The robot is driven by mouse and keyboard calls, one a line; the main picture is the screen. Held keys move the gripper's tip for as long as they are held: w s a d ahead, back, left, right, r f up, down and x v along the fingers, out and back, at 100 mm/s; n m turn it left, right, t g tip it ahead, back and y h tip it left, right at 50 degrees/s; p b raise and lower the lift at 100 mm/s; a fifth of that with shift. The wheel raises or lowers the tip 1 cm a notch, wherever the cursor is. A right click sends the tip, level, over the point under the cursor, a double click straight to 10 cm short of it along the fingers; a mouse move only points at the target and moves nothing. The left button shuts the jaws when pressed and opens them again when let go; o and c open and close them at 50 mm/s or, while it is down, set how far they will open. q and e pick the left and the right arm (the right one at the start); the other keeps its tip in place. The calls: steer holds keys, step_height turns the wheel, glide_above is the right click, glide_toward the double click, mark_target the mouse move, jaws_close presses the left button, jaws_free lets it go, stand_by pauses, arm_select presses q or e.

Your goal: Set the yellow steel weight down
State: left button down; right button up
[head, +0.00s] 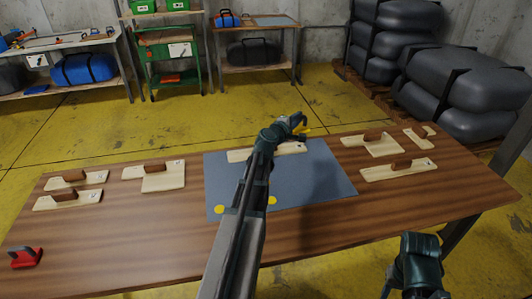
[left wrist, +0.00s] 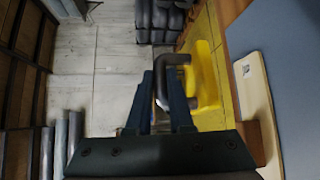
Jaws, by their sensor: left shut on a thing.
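The yellow steel weight (head: 303,132) shows in part at the end of my left arm, above the far edge of the mat. In the left wrist view its yellow body (left wrist: 207,75) sits beside a dark handle. My left gripper (head: 298,121) is shut on the weight, with the fingers (left wrist: 163,90) around the handle. In the head view the gripper hides much of the weight. My right gripper (head: 408,278) is low at the front right, over the floor beyond the table's front edge; its fingers do not show clearly.
A blue-grey mat (head: 320,180) with yellow dots lies mid-table. A pale board (head: 238,156) lies at its far edge, partly behind my arm. More boards with brown handles lie left (head: 160,180) and right (head: 400,171).

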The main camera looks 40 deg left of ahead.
arm_select(q)
steer(key=w+a+f+m+h+b, duration=0.1)
steer(key=w+a+f+h+b, duration=0.15)
steer(key=w+a, duration=0.3)
steer(key=shift+y, duration=0.45)
steer(key=f+b, duration=0.6)
steer(key=f, duration=0.1)
steer(key=d+f+b, duration=0.1)
steer(key=f+b, duration=0.3)
steer(key=shift+w, duration=0.2)
arm_select(e)
step_height(320, 180, down, 14)
steer(key=shift+r, duration=0.1)
arm_select(q)
steer(key=shift+f, duration=0.1)
steer(key=c, duration=0.8)
jaws_free()
steer(key=shift+r, duration=0.2)
steer(key=s, duration=0.4)
steer(key=s+r+p, duration=0.1)
steer(key=s, duration=0.7)
steer(key=shift+a+r+p, duration=0.15)
steer(key=shift+r+p, duration=0.1)
steer(key=shift+p, duration=0.05)
arm_select(e)
steer(key=shift+r, duration=0.75)
